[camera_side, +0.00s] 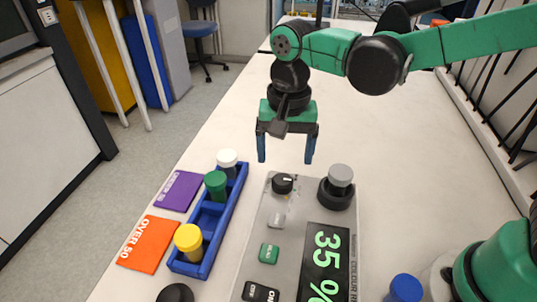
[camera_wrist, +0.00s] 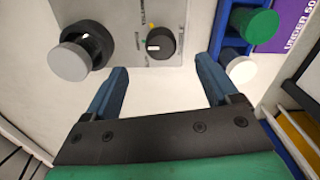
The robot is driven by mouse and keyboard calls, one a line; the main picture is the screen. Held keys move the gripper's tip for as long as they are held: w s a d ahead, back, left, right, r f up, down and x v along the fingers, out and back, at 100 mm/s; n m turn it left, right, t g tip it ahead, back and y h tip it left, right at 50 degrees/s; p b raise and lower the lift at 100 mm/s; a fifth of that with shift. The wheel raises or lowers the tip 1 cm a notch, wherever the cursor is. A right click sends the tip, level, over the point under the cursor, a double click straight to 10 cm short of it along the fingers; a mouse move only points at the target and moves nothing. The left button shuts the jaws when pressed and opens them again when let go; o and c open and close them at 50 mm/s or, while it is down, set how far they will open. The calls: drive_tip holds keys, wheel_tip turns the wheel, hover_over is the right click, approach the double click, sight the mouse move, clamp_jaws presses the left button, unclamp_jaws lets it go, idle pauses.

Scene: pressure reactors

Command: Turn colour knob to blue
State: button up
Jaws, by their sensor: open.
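The colour knob (camera_side: 283,183) is a small black dial with a white pointer mark on the far end of the grey reactor panel (camera_side: 255,225). It also shows in the wrist view (camera_wrist: 161,43), ahead of the gap between the fingers, with small coloured marks beside it. Its white mark points left in the wrist view. My gripper (camera_side: 286,150) is open and empty, fingers pointing down, above and beyond the panel's far edge. In the wrist view my blue fingers (camera_wrist: 161,82) stand apart, not touching the knob.
A grey-capped vessel in a black holder (camera_side: 340,180) stands right of the knob. A blue rack (camera_side: 205,225) with white, green and yellow-capped vials is on the left. Purple (camera_side: 181,191) and orange (camera_side: 147,244) cards lie beside it. A display (camera_side: 325,262) reads 35 %. The table beyond is clear.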

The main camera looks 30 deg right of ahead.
sight(283, 179)
drive_tip(key=shift+a+f, duration=0.1)
drive_tip(key=shift+f, duration=2.75)
clamp_jaws()
drive_tip(key=shift+n, duration=0.3)
drive_tip(key=n, duration=1.1)
